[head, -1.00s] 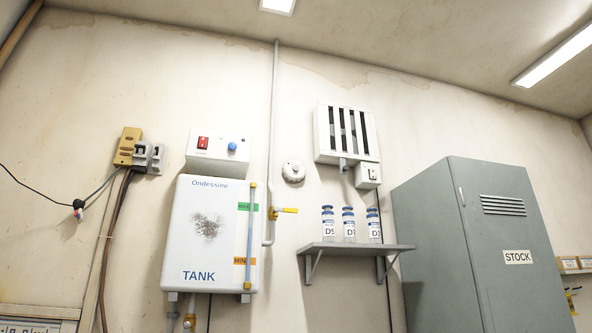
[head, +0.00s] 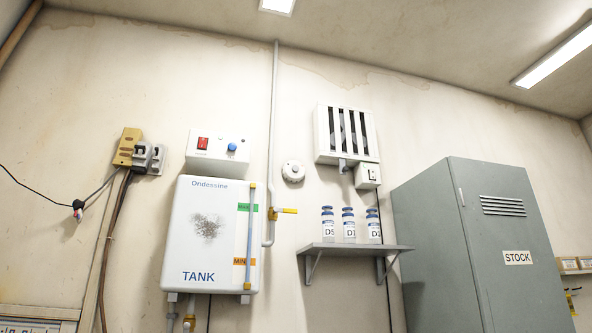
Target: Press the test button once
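No button with a readable "test" label shows. Neither of my grippers is in the head view, and nothing is touching the control box or the round unit.
Below the control box hangs the white tank (head: 182,245), with a yellow-handled valve (head: 286,211) at its right. A shelf (head: 345,248) holds three blue-capped bottles under a slatted vent unit (head: 373,138). A grey STOCK cabinet (head: 425,230) stands at right.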

